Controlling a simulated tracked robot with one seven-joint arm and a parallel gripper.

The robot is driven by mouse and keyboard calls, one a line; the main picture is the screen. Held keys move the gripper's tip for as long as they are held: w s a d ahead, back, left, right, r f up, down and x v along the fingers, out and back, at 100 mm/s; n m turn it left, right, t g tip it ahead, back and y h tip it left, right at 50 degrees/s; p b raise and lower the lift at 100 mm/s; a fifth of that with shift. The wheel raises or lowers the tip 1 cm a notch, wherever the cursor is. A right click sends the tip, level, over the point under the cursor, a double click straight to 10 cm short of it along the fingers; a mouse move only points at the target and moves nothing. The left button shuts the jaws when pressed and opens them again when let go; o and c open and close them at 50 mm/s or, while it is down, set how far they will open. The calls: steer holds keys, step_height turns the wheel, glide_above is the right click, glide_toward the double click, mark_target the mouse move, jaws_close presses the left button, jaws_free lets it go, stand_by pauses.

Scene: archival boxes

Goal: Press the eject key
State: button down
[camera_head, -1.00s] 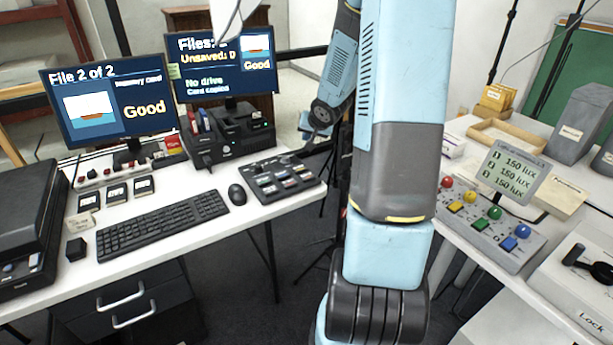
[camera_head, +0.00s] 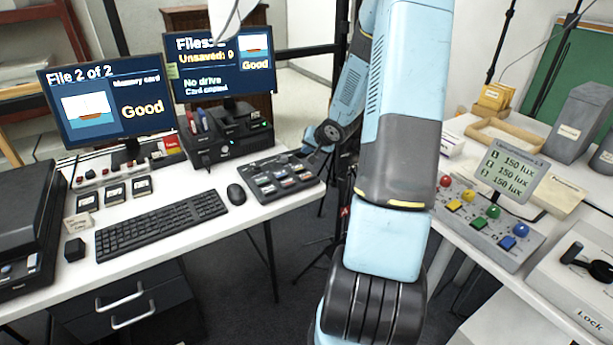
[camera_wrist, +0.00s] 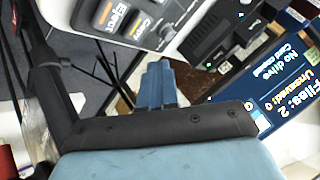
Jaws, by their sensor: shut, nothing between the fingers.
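The dark key panel (camera_head: 262,190) lies on the right end of the left white table, with several keys on it. In the wrist view, the key lettered "Eject" (camera_wrist: 122,14) is at the top edge, partly cut off. A key that seems to read "Copy" (camera_wrist: 150,31) sits beside it. My gripper (camera_wrist: 157,68) is shut and empty, its blue fingers apart from the Eject key in the picture. In the head view my gripper (camera_head: 309,151) is small and dark at the panel's right back corner; whether it touches the panel cannot be told.
A mouse (camera_head: 236,194) and keyboard (camera_head: 160,226) are left of the panel. A dark drive unit (camera_head: 229,143) and the right monitor (camera_head: 220,66), reading "No drive" and "Card copied", stand behind it. A second table with a lamp-control panel (camera_head: 490,224) is at right.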

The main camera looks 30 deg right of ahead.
mark_target(308, 176)
steer(key=shift+f, duration=3.8)
steer(key=shift+f, duration=0.1)
steer(key=shift+f, duration=0.25)
steer(key=shift+f, duration=0.45)
steer(key=shift+r, duration=0.9)
steer(key=shift+r, duration=0.1)
steer(key=shift+r, duration=2.4)
